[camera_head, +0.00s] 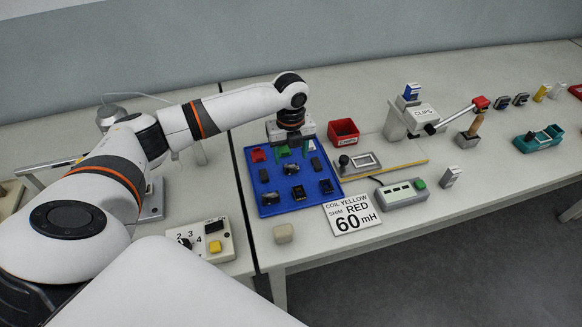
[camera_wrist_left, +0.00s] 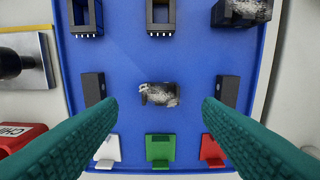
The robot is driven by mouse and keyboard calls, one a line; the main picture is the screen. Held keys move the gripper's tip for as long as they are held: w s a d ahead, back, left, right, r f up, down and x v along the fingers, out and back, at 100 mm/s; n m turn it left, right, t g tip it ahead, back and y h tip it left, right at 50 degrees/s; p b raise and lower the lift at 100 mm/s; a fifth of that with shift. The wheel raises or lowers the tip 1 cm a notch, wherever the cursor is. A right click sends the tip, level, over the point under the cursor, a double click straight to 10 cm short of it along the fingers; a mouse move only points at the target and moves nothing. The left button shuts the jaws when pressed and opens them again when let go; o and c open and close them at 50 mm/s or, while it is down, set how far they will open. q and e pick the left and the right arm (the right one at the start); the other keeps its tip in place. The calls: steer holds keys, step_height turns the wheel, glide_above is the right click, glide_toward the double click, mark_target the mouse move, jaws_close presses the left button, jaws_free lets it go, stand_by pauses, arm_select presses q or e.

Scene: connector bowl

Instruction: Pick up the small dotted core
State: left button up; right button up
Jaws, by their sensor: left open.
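The small dotted core (camera_wrist_left: 159,95) is a dark piece with pale speckles. It lies on the blue tray (camera_wrist_left: 125,60), at the middle of the left wrist view. In the head view it shows (camera_head: 290,168) just in front of my left gripper (camera_head: 292,150). In the left wrist view the green fingers of my left gripper (camera_wrist_left: 160,112) are wide open, one to each side of the core and apart from it. Nothing is between them in a grip. A larger speckled piece (camera_wrist_left: 240,12) lies at the tray's corner. My right gripper is not in view.
Dark bars (camera_wrist_left: 93,88) and (camera_wrist_left: 228,90) flank the core. Dark bobbins (camera_wrist_left: 160,17), white, green (camera_wrist_left: 160,148) and red shims share the tray. A red bin (camera_head: 343,132), a sign (camera_head: 351,213) and a grey button box (camera_head: 401,194) stand to the right.

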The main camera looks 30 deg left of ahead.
mark_target(291, 166)
arm_select(q)
step_height(291, 166, down, 4)
steer(key=shift+s+p, duration=0.15)
steer(key=shift+p, duration=0.15)
steer(key=c, duration=1.1)
steer(key=shift+r, duration=0.15)
step_height(291, 166, up, 10)
steer(key=shift+f+b, duration=0.1)
steer(key=shift+b, duration=0.6)
